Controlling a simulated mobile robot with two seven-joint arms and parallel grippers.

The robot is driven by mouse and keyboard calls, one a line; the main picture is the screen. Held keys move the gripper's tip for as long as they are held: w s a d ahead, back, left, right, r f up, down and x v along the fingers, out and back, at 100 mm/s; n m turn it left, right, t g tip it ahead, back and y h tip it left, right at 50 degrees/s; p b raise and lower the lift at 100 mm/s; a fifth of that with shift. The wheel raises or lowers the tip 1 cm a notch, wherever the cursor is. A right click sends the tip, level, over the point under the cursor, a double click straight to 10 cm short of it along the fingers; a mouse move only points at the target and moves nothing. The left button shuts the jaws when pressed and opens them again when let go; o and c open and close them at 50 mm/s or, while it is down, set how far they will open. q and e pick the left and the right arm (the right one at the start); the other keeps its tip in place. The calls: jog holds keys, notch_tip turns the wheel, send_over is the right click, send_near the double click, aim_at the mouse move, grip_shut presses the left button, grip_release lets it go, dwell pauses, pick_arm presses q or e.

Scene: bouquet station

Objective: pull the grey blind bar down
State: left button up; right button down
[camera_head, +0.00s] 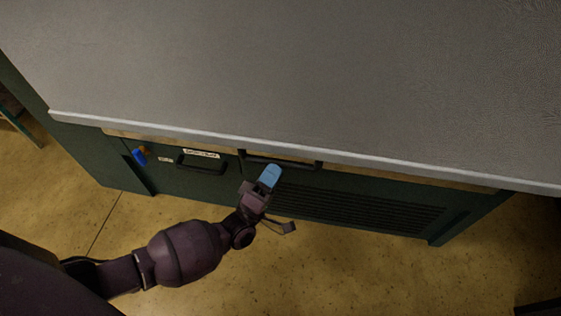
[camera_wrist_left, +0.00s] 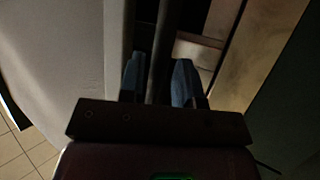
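A dark bar handle (camera_head: 300,164) runs along the cabinet front just under the counter edge; no bar that is clearly a grey blind bar shows. My left gripper (camera_head: 270,176), with blue finger pads, is at the middle of this handle. In the left wrist view the dark bar (camera_wrist_left: 160,50) passes between the two blue fingers of my left gripper (camera_wrist_left: 158,82). The fingers stand apart, one on each side of the bar, and a thin gap shows at the left finger. My right gripper is in neither view.
The wide grey counter top (camera_head: 330,80) overhangs the green cabinet, its pale edge close above the gripper. A slatted vent (camera_head: 360,208) is lower right. The floor in front is clear.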

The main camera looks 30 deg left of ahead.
aim_at(280, 163)
pick_arm(q)
jog(key=shift+x, duration=1.5)
grip_shut()
